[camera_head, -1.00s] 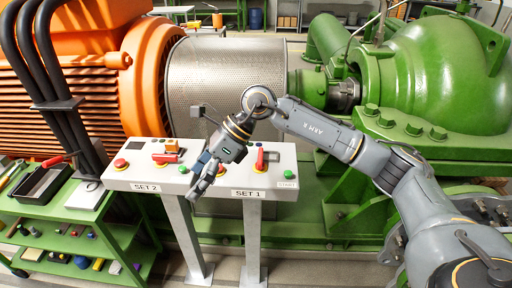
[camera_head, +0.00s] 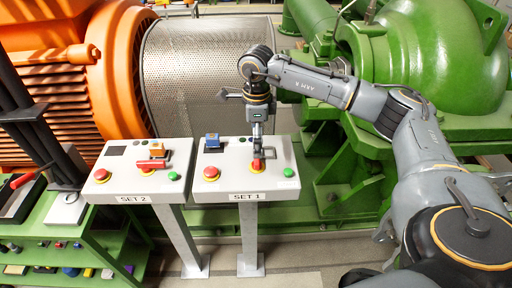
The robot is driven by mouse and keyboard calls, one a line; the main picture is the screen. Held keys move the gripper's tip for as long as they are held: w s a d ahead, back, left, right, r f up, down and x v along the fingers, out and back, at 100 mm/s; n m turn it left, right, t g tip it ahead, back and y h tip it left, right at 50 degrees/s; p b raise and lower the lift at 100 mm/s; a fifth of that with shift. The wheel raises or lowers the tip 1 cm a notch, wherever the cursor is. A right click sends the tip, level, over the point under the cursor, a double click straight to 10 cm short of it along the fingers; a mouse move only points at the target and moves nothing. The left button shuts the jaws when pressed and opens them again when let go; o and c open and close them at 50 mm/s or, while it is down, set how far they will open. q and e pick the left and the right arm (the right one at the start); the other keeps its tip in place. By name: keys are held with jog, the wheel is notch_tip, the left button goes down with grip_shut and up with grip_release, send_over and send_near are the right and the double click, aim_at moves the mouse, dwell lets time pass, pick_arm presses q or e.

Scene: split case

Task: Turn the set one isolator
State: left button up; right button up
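The SET 1 panel (camera_head: 232,184) is a grey sloped box on a post. The red isolator handle (camera_head: 256,165) on it is mostly hidden by my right gripper (camera_head: 258,154). The gripper points down onto the handle from above; the frame does not show clearly whether its fingers are closed on it. A red mushroom button (camera_head: 211,173) is left of the handle and a green button (camera_head: 289,172) is right of it. A blue block (camera_head: 212,140) sits on the panel's upper left. My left gripper is not in view.
The SET 2 panel (camera_head: 120,186) stands close by on the left, with its own red handle (camera_head: 150,166) and an orange block (camera_head: 157,149). A mesh guard (camera_head: 200,80) and green pump (camera_head: 430,60) stand behind. A green cart (camera_head: 60,232) is at lower left.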

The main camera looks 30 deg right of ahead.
notch_tip(320, 180, down, 4)
jog(key=shift+r+p, duration=0.15)
jog(key=shift+p, duration=0.25)
jog(key=shift+s+f, duration=0.1)
jog(key=shift+f, duration=0.4)
jog(key=c, duration=1.1)
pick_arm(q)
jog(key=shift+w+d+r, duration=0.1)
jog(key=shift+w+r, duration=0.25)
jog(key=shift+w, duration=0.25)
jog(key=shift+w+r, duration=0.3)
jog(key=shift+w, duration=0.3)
